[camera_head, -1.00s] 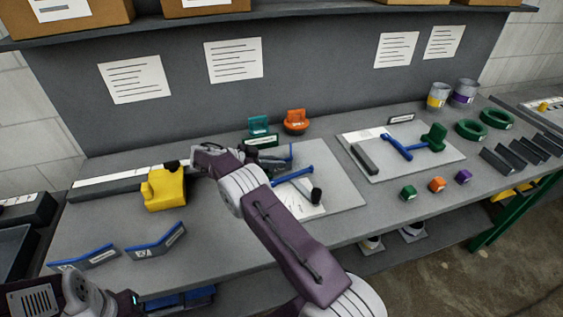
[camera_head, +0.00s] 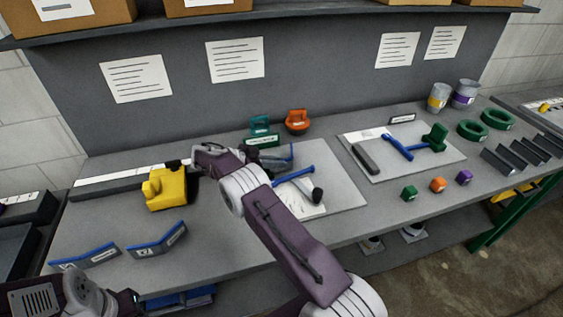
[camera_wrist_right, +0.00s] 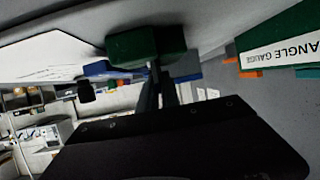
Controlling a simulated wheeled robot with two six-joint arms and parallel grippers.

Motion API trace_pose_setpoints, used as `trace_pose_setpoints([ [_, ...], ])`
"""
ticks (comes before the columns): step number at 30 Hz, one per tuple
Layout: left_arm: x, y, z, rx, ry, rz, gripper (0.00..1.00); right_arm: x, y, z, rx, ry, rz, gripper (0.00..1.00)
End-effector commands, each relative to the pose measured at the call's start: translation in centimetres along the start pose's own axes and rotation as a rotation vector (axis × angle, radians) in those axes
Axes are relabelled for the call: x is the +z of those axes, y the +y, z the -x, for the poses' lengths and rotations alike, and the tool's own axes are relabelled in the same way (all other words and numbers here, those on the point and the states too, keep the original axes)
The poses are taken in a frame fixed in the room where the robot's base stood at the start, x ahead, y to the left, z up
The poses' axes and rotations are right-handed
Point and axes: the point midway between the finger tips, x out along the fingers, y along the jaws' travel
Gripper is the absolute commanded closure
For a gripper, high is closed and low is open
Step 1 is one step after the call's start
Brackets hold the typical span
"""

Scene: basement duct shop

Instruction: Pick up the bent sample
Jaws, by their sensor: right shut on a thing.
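My right arm crosses the middle of the workbench in the head view. Its gripper (camera_head: 252,160) points right and is shut on the bent sample (camera_head: 281,156), a grey plate with a blue edge. My own wrist partly hides the grip. In the right wrist view the dark fingers (camera_wrist_right: 160,92) close together, with blue edging (camera_wrist_right: 104,68) showing beside them and a green block (camera_wrist_right: 146,45) at their tips. The angle gauge label (camera_wrist_right: 290,52) shows close by on a green stand. Two similar blue-edged bent pieces (camera_head: 88,255) (camera_head: 158,240) stand front left. My left gripper is out of frame.
A yellow tool (camera_head: 167,189) stands left of my right wrist. Teal (camera_head: 260,124) and orange (camera_head: 297,120) items stand behind. The right board (camera_head: 352,138) holds more tools. The bench front centre is fairly clear.

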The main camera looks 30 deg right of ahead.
Motion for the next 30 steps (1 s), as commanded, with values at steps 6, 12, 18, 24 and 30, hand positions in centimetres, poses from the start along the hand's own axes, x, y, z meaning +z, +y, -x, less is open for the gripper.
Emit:
trace_pose_setpoints([
  [6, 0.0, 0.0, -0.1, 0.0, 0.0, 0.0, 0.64, 0.6, 0.1, -0.1, 0.003, -0.007, 0.008, 1.0],
  [12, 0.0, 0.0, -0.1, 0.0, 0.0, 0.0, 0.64, 0.5, 0.1, -0.1, 0.003, -0.006, 0.008, 1.0],
  [18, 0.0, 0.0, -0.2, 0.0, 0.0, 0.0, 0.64, -0.7, 0.1, 0.4, 0.002, -0.006, 0.006, 1.0],
  [24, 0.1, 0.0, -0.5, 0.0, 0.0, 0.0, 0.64, -4.2, 0.5, 1.1, 0.002, -0.003, 0.003, 1.0],
  [30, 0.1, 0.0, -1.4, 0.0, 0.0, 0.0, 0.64, -7.8, 3.2, -1.1, 0.002, -0.003, 0.0, 1.0],
])
